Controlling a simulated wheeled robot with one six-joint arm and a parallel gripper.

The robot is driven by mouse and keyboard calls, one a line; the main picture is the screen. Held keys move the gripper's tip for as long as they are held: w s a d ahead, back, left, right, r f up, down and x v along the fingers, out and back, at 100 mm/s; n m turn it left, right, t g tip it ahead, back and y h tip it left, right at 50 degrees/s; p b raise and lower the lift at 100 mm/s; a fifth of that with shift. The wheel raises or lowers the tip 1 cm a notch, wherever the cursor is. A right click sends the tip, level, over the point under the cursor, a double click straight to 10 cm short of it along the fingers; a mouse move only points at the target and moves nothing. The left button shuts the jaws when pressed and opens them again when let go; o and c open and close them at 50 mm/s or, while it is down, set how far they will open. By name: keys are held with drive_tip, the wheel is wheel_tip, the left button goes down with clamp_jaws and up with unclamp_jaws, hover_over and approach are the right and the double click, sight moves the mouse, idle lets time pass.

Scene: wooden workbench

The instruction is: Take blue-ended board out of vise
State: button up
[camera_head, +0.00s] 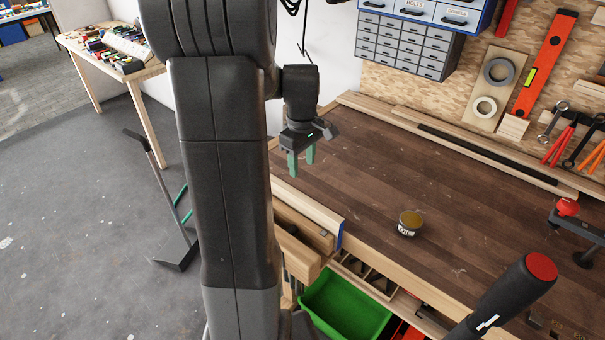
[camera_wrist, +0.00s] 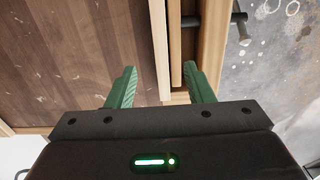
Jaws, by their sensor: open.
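The blue-ended board (camera_head: 312,210) stands on edge along the bench's left edge, in the vise (camera_head: 300,255). Its blue end points toward the lower right in the head view. My gripper (camera_head: 302,165) is open and empty, above the bench near the board's far end. In the wrist view, my green fingers (camera_wrist: 160,80) are spread with a pale wooden strip, likely the board (camera_wrist: 158,45), showing between them. The vise's wood and dark handle (camera_wrist: 238,28) show to the right there. The blue end is not visible in the wrist view. Contact with the board cannot be told.
A small open tin (camera_head: 410,222) stands on the workbench (camera_head: 370,185), which is otherwise largely clear around it. A green bin (camera_head: 345,305) sits below the front edge. A red-knobbed clamp (camera_head: 570,215) is at the right. Long wooden strips lie along the back.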

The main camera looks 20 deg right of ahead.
sight(302, 197)
wheel_tip(302, 197, down, 13)
drive_tip(key=shift+f+p, duration=0.15)
drive_tip(key=shift+p, duration=0.4)
clamp_jaws()
